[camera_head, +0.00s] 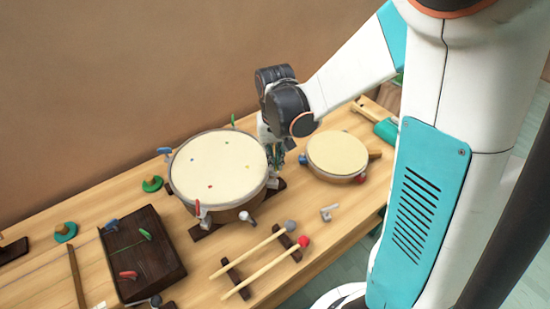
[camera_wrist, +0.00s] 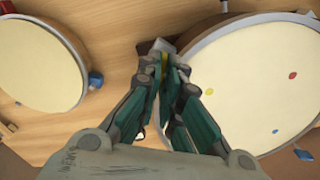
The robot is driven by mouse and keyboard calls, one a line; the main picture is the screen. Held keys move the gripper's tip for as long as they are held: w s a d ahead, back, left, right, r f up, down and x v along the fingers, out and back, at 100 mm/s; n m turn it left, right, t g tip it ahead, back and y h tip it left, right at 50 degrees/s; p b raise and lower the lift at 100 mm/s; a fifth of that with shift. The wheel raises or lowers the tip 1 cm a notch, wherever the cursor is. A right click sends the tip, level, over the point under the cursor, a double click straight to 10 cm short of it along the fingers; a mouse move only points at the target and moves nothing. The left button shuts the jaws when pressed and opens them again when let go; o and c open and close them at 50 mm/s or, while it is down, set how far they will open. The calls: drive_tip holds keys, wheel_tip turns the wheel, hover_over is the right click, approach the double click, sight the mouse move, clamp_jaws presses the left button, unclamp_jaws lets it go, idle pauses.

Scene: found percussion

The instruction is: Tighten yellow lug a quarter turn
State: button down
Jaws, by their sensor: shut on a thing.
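The larger drum (camera_head: 218,165) has a cream head with small coloured dots and stands on dark supports on the wooden bench. It also shows at the right of the wrist view (camera_wrist: 256,80). My gripper (camera_head: 274,158) points down at the drum's right side in the head view. In the wrist view its fingertips (camera_wrist: 162,68) are closed together beside the drum's rim. A bit of yellow, the yellow lug (camera_wrist: 164,66), shows between the fingertips. Most of the lug is hidden by the fingers, and its angle cannot be told.
A smaller drum (camera_head: 337,154) stands close to the right of my gripper. Two mallets (camera_head: 256,259) lie on dark rests in front. A dark wooden box (camera_head: 143,256) with coloured pieces is at the left. A small grey metal piece (camera_head: 328,212) lies on the bench (camera_head: 340,235), with bare wood around it.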

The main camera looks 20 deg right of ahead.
drive_tip(key=shift+m, duration=0.5)
idle(0.3)
drive_tip(key=c, duration=1.8)
unclamp_jaws()
wheel_tip(320, 180, up, 12)
drive_tip(key=shift+r, duration=0.1)
drive_tip(key=shift+s, duration=0.1)
